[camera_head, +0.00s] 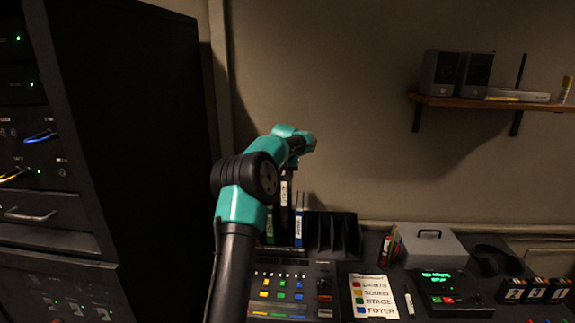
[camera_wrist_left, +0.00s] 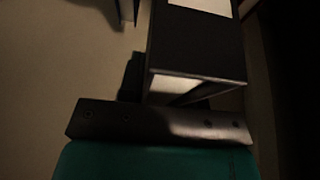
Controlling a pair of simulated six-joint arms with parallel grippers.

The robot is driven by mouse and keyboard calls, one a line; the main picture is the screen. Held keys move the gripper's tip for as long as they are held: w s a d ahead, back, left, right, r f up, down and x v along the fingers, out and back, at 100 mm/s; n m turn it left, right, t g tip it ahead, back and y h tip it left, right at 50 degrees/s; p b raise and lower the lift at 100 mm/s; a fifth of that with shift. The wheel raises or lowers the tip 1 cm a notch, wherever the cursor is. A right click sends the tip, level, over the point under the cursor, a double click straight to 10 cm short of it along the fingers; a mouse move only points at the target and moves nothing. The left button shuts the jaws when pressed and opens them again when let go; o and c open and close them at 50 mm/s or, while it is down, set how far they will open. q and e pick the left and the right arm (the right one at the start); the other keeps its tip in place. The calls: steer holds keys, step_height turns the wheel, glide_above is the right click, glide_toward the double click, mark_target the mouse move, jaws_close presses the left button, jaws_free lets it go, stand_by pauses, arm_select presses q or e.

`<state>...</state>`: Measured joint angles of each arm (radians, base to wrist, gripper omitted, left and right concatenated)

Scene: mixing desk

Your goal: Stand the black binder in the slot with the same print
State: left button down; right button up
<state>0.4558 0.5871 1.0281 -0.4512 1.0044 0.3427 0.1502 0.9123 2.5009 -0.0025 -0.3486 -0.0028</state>
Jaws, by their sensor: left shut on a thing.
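The black binder (camera_head: 285,195) with a white spine label is upright below the end of my left arm. In the left wrist view the black binder (camera_wrist_left: 198,55) fills the upper middle, at the gripper's dark bar. My left gripper (camera_head: 289,170) is shut on it, mostly hidden behind my arm. The binder's top is higher than that of the blue binder (camera_head: 299,222) beside it. Its lower end is hard to make out, so I cannot tell whether it is inside a slot. The black slotted rack (camera_head: 346,236) has empty slots at right. Prints are too small to read.
A green binder (camera_head: 269,228) stands left of the black one. The mixing panel (camera_head: 282,285) and a label card (camera_head: 373,296) lie in front. A pen cup (camera_head: 389,247) and grey box (camera_head: 430,247) stand right of the rack. A tall equipment cabinet (camera_head: 130,120) is at left.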

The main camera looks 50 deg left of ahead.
arm_select(q)
steer(key=shift+x, duration=1.1)
steer(key=shift+s+a+f, duration=0.15)
steer(key=shift+f, duration=6.4)
steer(key=c, duration=0.7)
jaws_free()
steer(key=shift+c, duration=0.2)
step_height(320, 180, up, 16)
glide_above(287, 192)
steer(key=a, duration=0.2)
steer(key=shift+w+a, duration=0.15)
steer(key=shift+w, duration=0.15)
